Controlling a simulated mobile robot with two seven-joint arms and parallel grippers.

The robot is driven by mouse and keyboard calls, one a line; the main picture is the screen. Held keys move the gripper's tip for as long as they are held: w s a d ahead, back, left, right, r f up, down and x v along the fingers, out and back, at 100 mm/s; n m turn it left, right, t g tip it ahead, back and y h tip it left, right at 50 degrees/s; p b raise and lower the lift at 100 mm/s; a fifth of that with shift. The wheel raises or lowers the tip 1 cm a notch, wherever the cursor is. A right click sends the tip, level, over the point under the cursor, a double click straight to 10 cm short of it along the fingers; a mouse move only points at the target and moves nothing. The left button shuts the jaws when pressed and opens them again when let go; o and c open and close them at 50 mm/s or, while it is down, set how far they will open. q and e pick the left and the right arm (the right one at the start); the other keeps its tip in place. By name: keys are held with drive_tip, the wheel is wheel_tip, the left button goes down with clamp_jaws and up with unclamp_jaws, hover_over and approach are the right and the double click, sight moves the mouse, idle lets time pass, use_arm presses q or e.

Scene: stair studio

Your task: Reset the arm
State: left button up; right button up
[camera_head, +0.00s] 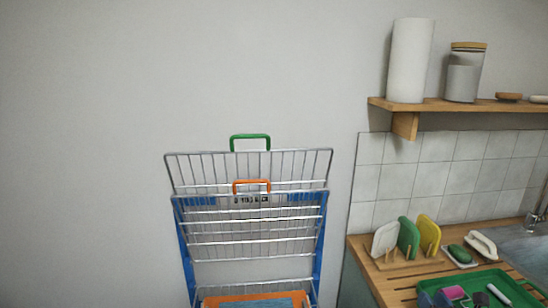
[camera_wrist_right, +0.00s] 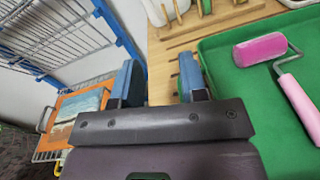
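My right gripper (camera_wrist_right: 160,78) shows in the right wrist view, with its two blue-grey fingers apart. Nothing is held between them; the wooden counter (camera_wrist_right: 163,88) shows through the gap. The fingers are to the left of a green tray (camera_wrist_right: 225,75) that holds a pink paint roller (camera_wrist_right: 260,50). In the head view the green tray (camera_head: 515,293) is at the bottom right, and I cannot make out the right gripper clearly there. My left gripper is in neither view.
A blue-framed wire rack (camera_head: 255,245) stands left of the counter, with an orange-framed picture (camera_wrist_right: 78,115) low on it. A plate rack (camera_head: 405,262) with several plates stands on the counter. A wooden shelf (camera_head: 460,105) holds a paper roll (camera_head: 410,60) and a jar (camera_head: 463,75).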

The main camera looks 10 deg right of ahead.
drive_tip(key=s+m+g, duration=0.1)
drive_tip(key=m, duration=0.1)
drive_tip(key=a+f+m+h, duration=0.1)
drive_tip(key=m, duration=0.2)
drive_tip(key=s+a+m+g+h, duration=0.1)
drive_tip(key=m, duration=0.2)
drive_tip(key=shift+s+a+f+g, duration=0.1)
drive_tip(key=shift+s+f+g, duration=0.2)
drive_tip(key=shift+f, duration=0.05)
drive_tip(key=s+a+m+g+y, duration=0.4)
drive_tip(key=s+a+m+g, duration=0.7)
drive_tip(key=s+a+m, duration=1.1)
drive_tip(key=w+d+f+m+t, duration=0.1)
drive_tip(key=w+d+f+t, duration=0.2)
drive_tip(key=w+f+t, duration=0.4)
drive_tip(key=shift+w+f+t+y+b, duration=0.4)
drive_tip(key=shift+w+f, duration=0.65)
drive_tip(key=shift+f, duration=1.5)
